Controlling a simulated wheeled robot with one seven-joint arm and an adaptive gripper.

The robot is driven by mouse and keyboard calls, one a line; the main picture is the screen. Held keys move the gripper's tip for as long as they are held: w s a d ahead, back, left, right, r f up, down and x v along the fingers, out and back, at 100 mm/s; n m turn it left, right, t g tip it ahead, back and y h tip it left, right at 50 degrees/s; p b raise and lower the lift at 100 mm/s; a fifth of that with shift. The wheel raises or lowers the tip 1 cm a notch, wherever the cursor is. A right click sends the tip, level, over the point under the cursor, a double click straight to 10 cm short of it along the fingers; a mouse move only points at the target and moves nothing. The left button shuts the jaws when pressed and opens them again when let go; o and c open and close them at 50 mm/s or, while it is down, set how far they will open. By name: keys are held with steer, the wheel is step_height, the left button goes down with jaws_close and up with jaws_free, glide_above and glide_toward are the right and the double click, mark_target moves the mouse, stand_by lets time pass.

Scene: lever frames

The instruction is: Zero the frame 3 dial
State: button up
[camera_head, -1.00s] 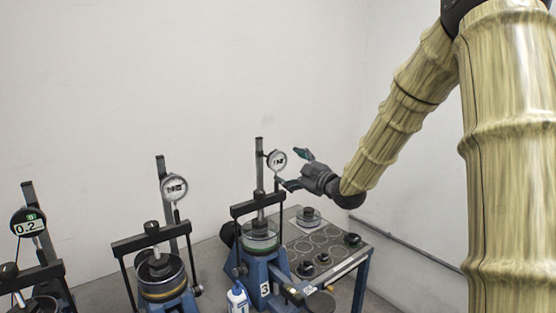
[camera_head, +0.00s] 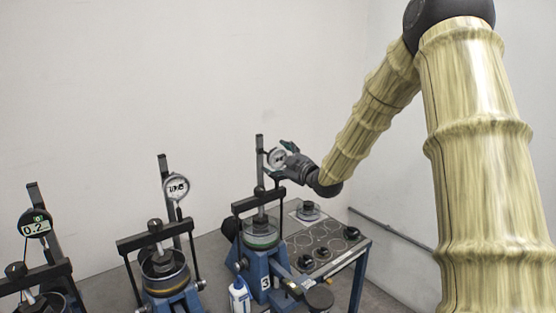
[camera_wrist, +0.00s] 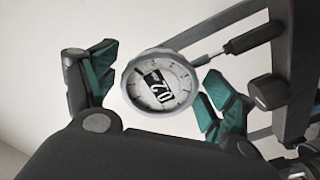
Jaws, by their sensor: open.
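The frame 3 dial (camera_head: 277,158) is a round white-faced gauge on the upright post of the frame marked 3 (camera_head: 262,270). In the wrist view the dial (camera_wrist: 158,82) has a metal rim, a black needle and a dark label that reads about 0.2, upside down. My gripper (camera_head: 284,161) is at the dial, at its right side in the head view. In the wrist view my gripper (camera_wrist: 150,90) is open, with one green-padded finger on each side of the dial. The left finger stands clear of the rim; the right one is close to it, and I cannot tell whether it touches.
Two more frames with gauges stand to the left: a middle dial (camera_head: 176,187) and a digital gauge (camera_head: 35,223) reading 0.2. A side table (camera_head: 335,240) holds several dark weights. A white bottle (camera_head: 239,297) stands by frame 3. The wall behind is bare.

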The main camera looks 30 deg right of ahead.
steer(key=c, duration=1.1)
steer(key=shift+o, duration=0.2)
steer(key=shift+m, duration=0.3)
steer(key=shift+m+b, duration=0.8)
steer(key=shift+m, duration=0.1)
steer(key=m+b, duration=0.1)
steer(key=m, duration=0.3)
steer(key=shift+m+b, duration=0.3)
steer(key=m+b, duration=0.1)
steer(key=m, duration=0.4)
steer(key=shift+r+m+b, duration=0.15)
steer(key=shift+m+b, duration=0.35)
steer(key=shift+m, duration=0.5)
